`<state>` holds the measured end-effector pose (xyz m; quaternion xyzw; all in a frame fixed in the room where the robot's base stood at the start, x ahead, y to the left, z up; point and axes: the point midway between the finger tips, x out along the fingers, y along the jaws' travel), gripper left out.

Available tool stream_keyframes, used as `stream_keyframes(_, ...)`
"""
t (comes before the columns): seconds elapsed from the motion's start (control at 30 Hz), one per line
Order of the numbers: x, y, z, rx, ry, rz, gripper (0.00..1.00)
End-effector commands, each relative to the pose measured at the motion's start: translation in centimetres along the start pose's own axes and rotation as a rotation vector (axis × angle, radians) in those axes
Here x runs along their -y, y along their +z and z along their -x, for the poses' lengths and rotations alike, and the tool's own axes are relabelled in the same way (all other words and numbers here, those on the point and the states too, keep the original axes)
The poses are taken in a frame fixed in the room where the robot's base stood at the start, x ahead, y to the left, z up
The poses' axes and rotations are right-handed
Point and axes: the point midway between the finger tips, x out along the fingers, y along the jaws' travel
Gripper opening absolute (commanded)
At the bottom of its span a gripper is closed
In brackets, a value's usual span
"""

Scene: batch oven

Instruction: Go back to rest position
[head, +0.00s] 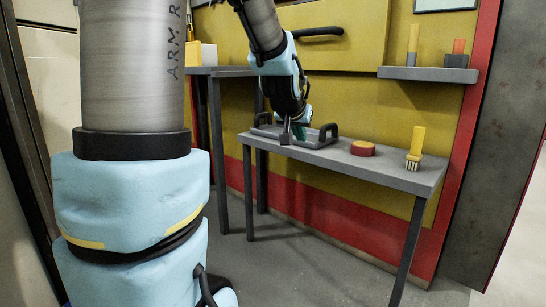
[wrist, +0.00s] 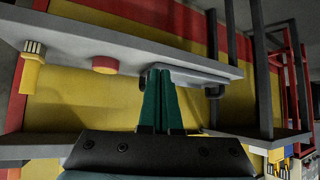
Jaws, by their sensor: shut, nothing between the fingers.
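My gripper (head: 299,133) hangs from my blue and black wrist over the grey side table (head: 400,175), at a grey tray (head: 264,131) with raised dark handles. In the head view its fingertips are partly hidden by a small dark grey piece in front of them, and I cannot tell if they touch the tray. In the wrist view the two green fingers (wrist: 161,85) lie together with nothing between them. The tray shows behind them in the wrist view (wrist: 195,76), partly covered by the fingers.
A red round block (head: 363,149) and a yellow-handled brush (head: 415,148) stand on the table, right of the tray. A grey wall shelf (head: 428,74) holds two small items. A second, higher table (head: 222,71) stands at left. The yellow wall panel has a dark handle (head: 318,32).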

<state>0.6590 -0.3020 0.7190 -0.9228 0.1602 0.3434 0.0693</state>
Motion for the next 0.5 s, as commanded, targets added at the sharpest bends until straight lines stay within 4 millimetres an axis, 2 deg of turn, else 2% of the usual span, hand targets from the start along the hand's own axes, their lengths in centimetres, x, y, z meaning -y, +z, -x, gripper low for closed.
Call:
stream_keyframes(0.03,1.4,3.5,0.1,0.085,-0.02,0.025,0.0)
stream_keyframes(0.1,3.0,8.1,0.5,0.202,-0.042,0.059,0.0)
stream_keyframes(0.2,4.4,13.9,1.7,0.349,-0.065,0.104,0.0)
stream_keyframes(0.3,5.3,18.6,3.1,0.472,-0.081,0.145,0.0)
stream_keyframes(0.5,6.0,26.2,6.6,0.679,-0.102,0.224,0.0)
